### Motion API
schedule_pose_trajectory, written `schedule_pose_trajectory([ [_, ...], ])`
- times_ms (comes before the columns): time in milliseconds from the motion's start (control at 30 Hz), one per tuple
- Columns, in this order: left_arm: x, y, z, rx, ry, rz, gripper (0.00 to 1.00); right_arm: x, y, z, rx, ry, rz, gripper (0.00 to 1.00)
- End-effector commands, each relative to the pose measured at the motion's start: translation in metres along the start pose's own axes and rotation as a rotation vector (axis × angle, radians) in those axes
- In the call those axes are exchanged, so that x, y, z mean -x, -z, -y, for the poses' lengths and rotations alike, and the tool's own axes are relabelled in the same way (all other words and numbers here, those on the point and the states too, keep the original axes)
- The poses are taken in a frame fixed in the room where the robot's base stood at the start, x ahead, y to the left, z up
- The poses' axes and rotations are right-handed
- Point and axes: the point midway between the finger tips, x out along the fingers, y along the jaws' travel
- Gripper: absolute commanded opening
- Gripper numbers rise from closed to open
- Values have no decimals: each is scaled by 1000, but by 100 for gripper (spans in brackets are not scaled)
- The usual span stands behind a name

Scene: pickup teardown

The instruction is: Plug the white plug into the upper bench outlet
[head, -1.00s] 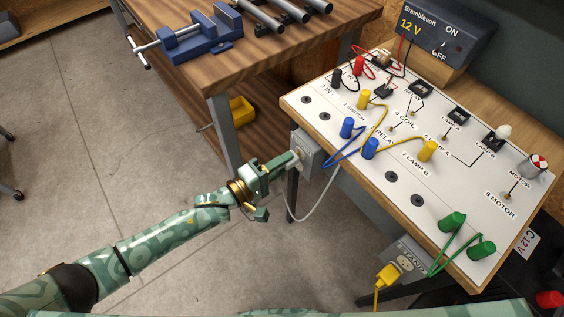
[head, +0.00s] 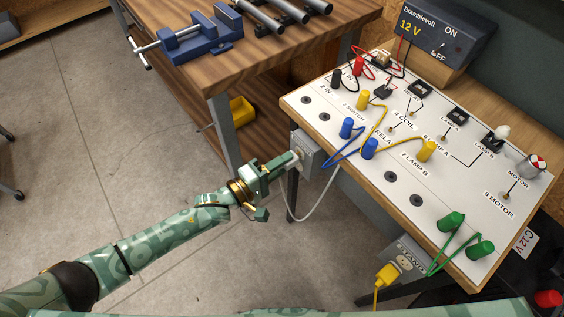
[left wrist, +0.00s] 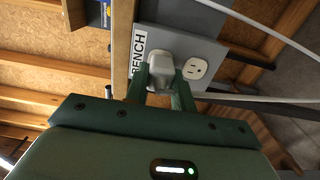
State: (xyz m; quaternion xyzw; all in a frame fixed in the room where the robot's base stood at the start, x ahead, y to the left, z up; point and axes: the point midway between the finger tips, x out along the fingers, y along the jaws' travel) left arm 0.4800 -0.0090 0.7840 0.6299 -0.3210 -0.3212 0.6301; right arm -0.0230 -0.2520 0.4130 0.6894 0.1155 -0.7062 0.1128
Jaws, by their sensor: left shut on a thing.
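The white plug (head: 293,158) is held in my left gripper (head: 285,163), with its face up against the grey bench outlet box (head: 309,152). The left wrist view shows the plug (left wrist: 161,72) between the two green fingers, covering the outlet beside the BENCH label (left wrist: 138,53). The other outlet (left wrist: 195,69) on that plate is bare and empty. The plug looks close to or touching the plate; its prongs are hidden, so I cannot tell how deep they sit. A pale cord (head: 318,211) hangs in a loop below. My right gripper is out of view.
The white circuit board (head: 440,195) with coloured plugs and leads lies right of the outlet box. A second outlet box (head: 410,262) below holds a yellow plug (head: 387,274). A wooden workbench (head: 270,60) with a blue vise (head: 200,38) stands behind. Open floor lies left.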

Motion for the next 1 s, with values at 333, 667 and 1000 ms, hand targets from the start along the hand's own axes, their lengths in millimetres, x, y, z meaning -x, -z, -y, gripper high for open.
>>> schedule_pose_trajectory([
  [333,-3,0,0,0,-1,0,2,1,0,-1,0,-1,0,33],
  [667,-9,0,0,0,0,0,2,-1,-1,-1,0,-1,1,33],
  [1000,-12,0,-1,0,-1,0,42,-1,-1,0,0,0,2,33],
])
